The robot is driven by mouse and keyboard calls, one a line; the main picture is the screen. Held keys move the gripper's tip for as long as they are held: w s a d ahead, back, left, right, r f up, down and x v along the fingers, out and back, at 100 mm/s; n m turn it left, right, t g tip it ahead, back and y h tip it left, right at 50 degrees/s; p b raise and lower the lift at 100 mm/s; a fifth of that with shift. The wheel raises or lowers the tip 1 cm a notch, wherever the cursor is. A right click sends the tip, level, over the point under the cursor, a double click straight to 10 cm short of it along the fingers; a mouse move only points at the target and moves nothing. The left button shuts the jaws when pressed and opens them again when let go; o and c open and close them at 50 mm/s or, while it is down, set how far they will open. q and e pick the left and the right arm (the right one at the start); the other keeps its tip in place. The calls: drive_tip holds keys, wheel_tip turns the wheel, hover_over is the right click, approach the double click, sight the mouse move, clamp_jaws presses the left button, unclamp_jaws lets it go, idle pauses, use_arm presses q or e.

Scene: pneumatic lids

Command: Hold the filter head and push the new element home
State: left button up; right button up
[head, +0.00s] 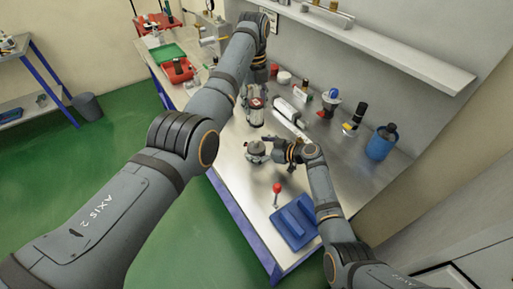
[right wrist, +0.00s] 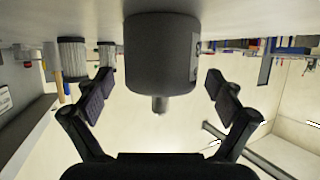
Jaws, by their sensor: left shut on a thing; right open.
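My left gripper (head: 256,88) is shut on what looks like the filter head (head: 255,103), a pale body with a red mark standing on the bench; the fingers are partly hidden. My right gripper (head: 277,150) is open beside a squat grey cylinder (head: 255,151) with a small knob on top. In the right wrist view, which looks upside down, this grey cylinder (right wrist: 162,60) sits between and beyond the spread fingers (right wrist: 160,100), with no clear contact. White ribbed cylinders (right wrist: 73,60), like filter elements, stand beyond it at left.
A white cylinder (head: 288,108) lies behind my right gripper. A blue tray (head: 295,222) and a red-knobbed lever (head: 277,192) are near the front. A blue bottle (head: 381,142) and small containers line the back; a shelf (head: 380,45) overhangs. Red bins (head: 178,72) are far left.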

drive_tip(key=shift+w+a+f, duration=0.1)
drive_tip(key=shift+w+a, duration=0.05)
drive_tip(key=shift+a, duration=0.15)
drive_tip(key=c, duration=1.5)
use_arm(q)
drive_tip(key=shift+w+f+m, duration=0.1)
drive_tip(key=shift+f+m, duration=0.5)
drive_tip(key=shift+f, duration=1.4)
drive_tip(key=shift+f+m, duration=0.6)
drive_tip(key=shift+f, duration=1.4)
